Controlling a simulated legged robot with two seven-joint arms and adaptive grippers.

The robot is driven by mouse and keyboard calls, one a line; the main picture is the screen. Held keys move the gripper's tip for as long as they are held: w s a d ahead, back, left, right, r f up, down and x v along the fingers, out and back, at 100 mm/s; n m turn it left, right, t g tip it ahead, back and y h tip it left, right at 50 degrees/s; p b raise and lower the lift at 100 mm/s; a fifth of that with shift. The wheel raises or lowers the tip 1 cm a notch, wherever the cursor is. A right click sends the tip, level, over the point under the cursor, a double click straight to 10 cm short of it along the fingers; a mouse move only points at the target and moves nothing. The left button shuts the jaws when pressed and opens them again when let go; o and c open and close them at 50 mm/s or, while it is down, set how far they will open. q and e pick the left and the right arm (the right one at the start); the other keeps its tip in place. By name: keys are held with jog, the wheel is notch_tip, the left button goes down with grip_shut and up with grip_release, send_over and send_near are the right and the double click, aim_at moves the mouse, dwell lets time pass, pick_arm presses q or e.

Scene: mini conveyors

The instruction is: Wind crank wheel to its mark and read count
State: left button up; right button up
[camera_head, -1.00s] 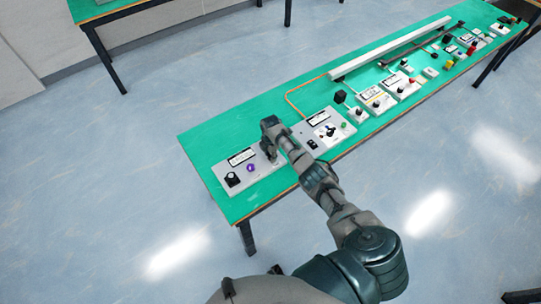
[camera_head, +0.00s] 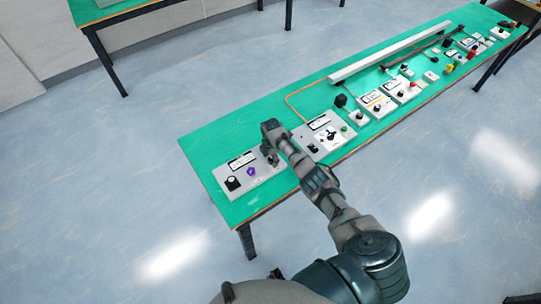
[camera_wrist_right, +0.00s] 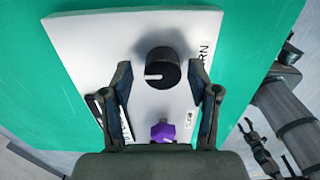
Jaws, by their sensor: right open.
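A grey panel (camera_head: 226,188) at the near left end of the green bench carries a round black knob (camera_head: 233,183), a purple knob (camera_head: 251,172) and a white label strip (camera_head: 241,160). A second panel (camera_head: 309,148) to its right carries a dark wheel-like part (camera_head: 331,134) and a green button (camera_head: 344,129); I cannot tell which part is the crank wheel. My right gripper (camera_head: 271,157) is over the first panel's right end. In the wrist view my right gripper (camera_wrist_right: 160,97) is open; a black knob (camera_wrist_right: 158,70) with a white line shows between its fingers, apparently ungripped. The purple knob (camera_wrist_right: 163,131) is nearer the palm.
Several smaller panels (camera_head: 376,104) with knobs and buttons line the bench to the right. The green bench top (camera_head: 215,143) is bare behind the first panel.

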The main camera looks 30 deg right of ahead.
notch_tip(320, 180, up, 12)
jog(key=shift+f, duration=0.15)
jog(key=shift+w, duration=0.1)
dwell(0.5)
